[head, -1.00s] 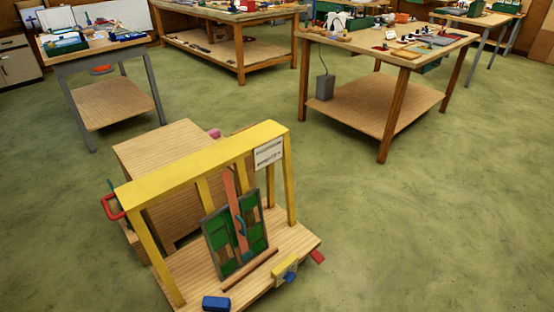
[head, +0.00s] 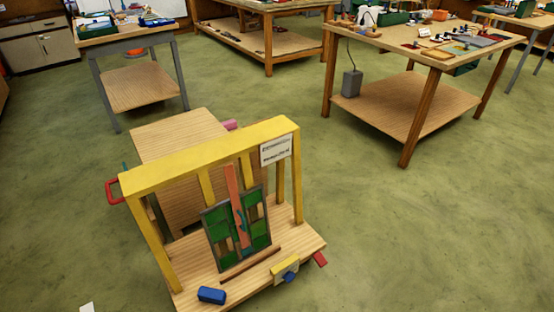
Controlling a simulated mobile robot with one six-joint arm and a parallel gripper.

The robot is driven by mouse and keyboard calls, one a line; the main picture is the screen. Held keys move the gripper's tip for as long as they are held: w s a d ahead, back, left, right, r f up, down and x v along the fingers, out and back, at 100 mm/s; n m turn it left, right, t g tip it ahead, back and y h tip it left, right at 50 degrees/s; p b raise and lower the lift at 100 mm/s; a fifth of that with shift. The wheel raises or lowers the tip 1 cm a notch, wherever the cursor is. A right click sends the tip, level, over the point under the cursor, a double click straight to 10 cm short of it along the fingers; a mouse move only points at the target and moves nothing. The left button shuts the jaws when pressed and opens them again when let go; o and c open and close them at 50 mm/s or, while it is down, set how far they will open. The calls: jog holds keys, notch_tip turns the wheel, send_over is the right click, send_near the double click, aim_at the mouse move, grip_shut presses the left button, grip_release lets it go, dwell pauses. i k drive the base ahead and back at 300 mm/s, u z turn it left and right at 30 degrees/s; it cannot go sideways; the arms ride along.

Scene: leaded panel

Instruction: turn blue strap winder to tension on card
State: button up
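A yellow frame (head: 205,155) stands on a wooden base (head: 195,268) in the lower middle of the head view. A green leaded panel (head: 220,250) leans upright inside it, with a salmon strap (head: 234,190) running down its front and a small teal handle or hook on the strap. A blue round knob (head: 289,277) sits on a yellow block at the base's front right; it looks like the strap winder. A white card (head: 276,149) with print too small to read is on the frame's right upper corner. My gripper is not in view.
A blue block (head: 211,295) lies on the base's front left. A red handle (head: 115,190) juts out on the left, and a red piece (head: 320,259) on the right. Worktables (head: 425,50) line the back. Green floor to the right is clear.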

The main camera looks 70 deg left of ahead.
aim_at(290, 275)
jog(key=z, duration=1.25)
jog(key=k, duration=0.15)
jog(key=u, duration=3.75)
jog(key=i, duration=0.6)
jog(key=u, duration=0.1)
jog(key=k, duration=0.3)
jog(key=u, duration=0.05)
